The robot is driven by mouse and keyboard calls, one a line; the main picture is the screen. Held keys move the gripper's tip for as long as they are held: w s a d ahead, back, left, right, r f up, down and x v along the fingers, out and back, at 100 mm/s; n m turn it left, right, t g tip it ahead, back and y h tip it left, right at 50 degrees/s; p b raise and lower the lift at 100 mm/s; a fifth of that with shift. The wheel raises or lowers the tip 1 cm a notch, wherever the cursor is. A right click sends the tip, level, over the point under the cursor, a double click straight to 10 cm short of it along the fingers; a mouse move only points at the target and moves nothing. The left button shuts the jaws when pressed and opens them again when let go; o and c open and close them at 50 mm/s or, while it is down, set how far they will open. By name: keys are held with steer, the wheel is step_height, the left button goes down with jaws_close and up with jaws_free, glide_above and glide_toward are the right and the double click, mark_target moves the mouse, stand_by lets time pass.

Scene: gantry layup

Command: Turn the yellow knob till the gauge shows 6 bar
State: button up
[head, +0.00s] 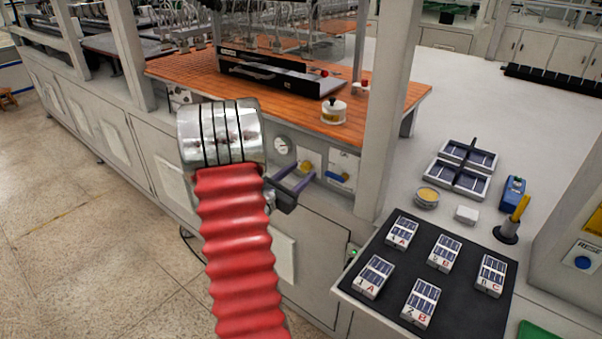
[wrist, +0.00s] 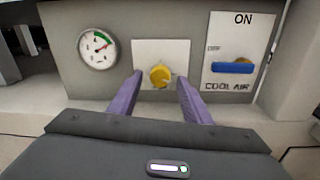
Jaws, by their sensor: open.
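The yellow knob (wrist: 160,75) sits on a white plate (wrist: 145,48) on the grey panel in the wrist view; it also shows in the head view (head: 305,168). The round gauge (wrist: 98,46) is left of it, with a green arc at its upper right and a needle too small to read surely; in the head view the gauge (head: 283,145) is only a small dial. My gripper (wrist: 157,85) is open, with one purple finger on each side of the knob. I cannot tell whether the fingers touch it. In the head view my gripper (head: 293,180) reaches the panel.
Right of the knob is a blue COOL AIR lever (wrist: 232,68) marked ON above. A grey post (head: 388,110) stands right of the panel. An orange bench top (head: 290,100) lies above it. A black mat (head: 395,287) with several numbered boxes lies at the lower right.

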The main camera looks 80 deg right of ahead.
steer(key=shift+s+d, duration=0.15)
steer(key=shift+d, duration=0.3)
steer(key=c, duration=1)
